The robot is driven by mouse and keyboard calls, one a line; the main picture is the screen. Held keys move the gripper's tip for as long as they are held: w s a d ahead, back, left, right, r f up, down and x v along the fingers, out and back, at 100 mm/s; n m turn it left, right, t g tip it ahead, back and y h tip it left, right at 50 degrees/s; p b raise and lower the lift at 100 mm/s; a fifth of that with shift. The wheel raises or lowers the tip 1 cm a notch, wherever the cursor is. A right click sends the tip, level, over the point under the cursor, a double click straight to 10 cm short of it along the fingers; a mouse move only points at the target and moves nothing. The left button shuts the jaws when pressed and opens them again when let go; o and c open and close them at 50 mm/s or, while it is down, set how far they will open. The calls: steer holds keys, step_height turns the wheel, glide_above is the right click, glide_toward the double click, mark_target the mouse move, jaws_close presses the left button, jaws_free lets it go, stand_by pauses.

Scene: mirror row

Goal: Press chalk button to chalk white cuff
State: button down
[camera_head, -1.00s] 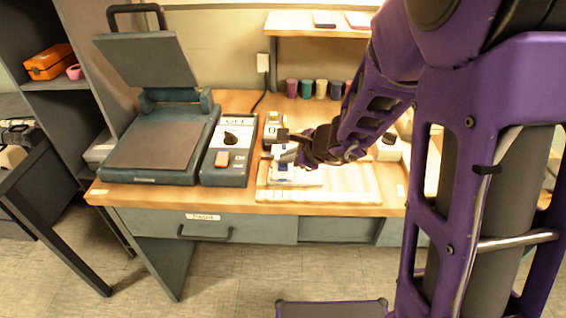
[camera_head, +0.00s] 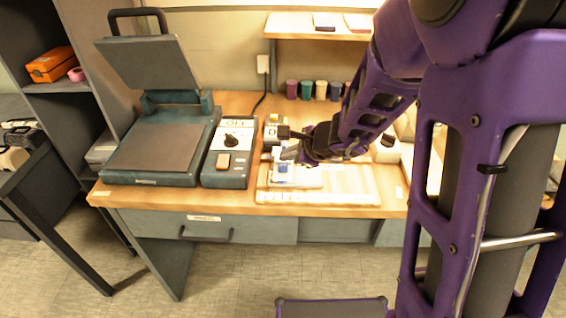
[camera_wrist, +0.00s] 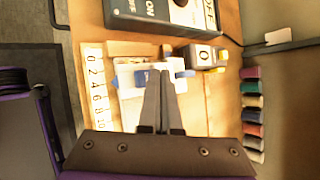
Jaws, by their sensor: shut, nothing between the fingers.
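My gripper (camera_head: 284,154) is over the workbench, above a white board that carries a small white block with a blue part (camera_head: 283,168). In the wrist view the two fingers (camera_wrist: 164,76) are together with nothing between them. The white block (camera_wrist: 132,75) lies just left of the fingertips, and I cannot tell whether they touch it. A small grey box with a "0" display and yellow parts (camera_wrist: 203,56) stands to the right of the fingertips; it also shows in the head view (camera_head: 272,128). I cannot tell which part is the chalk button or the white cuff.
A flat press (camera_head: 158,150) stands open at the left, beside a control box (camera_head: 228,155) with a dial and rocker switch. A ruler strip (camera_wrist: 97,90) edges the board. A shelf (camera_head: 300,35) hangs above.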

mark_target(287, 167)
steer(key=shift+r+p, duration=1.95)
steer(key=shift+r, duration=0.55)
steer(key=shift+a, duration=0.1)
